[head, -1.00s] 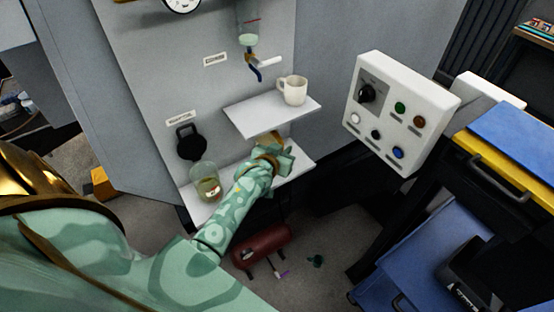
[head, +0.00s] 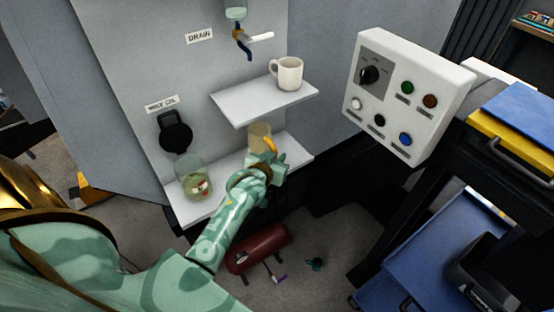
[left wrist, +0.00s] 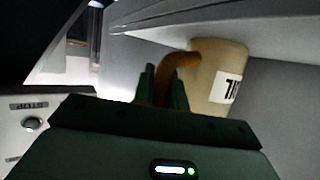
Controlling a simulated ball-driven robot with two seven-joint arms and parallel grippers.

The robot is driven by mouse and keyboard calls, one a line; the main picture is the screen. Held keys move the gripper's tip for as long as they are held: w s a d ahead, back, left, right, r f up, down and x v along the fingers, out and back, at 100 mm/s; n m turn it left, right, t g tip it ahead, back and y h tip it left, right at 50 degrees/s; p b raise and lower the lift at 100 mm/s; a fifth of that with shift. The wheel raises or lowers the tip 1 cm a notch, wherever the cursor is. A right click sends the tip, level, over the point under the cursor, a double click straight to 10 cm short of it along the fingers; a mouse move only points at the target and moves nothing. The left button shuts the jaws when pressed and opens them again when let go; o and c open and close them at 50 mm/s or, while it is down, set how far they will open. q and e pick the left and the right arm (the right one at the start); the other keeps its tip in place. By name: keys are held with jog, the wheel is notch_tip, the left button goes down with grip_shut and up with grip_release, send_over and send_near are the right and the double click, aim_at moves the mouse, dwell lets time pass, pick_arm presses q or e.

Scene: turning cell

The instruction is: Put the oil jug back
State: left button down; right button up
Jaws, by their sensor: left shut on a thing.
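The oil jug (head: 260,133) is a beige, round-sided jug with an orange handle. My left gripper (head: 266,158) is shut on the handle. In the left wrist view the jug (left wrist: 212,78) stands just beyond the dark fingers (left wrist: 160,85), close to upright, with part of a white label showing. In the head view it is over the back of the lower white shelf (head: 226,166), below the upper shelf (head: 240,103). I cannot tell whether its base touches the lower shelf. My right gripper is out of view.
A white mug (head: 287,73) stands on the upper shelf. A glass jar (head: 194,180) with things in it sits at the lower shelf's left end, below a black round fitting (head: 175,132). A control box (head: 410,95) is at right. A red cylinder (head: 257,249) lies on the floor.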

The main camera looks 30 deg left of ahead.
pick_arm(q)
jog(key=shift+s+d+r, duration=0.1)
jog(key=shift+d, duration=0.05)
jog(key=c, duration=1.4)
grip_release()
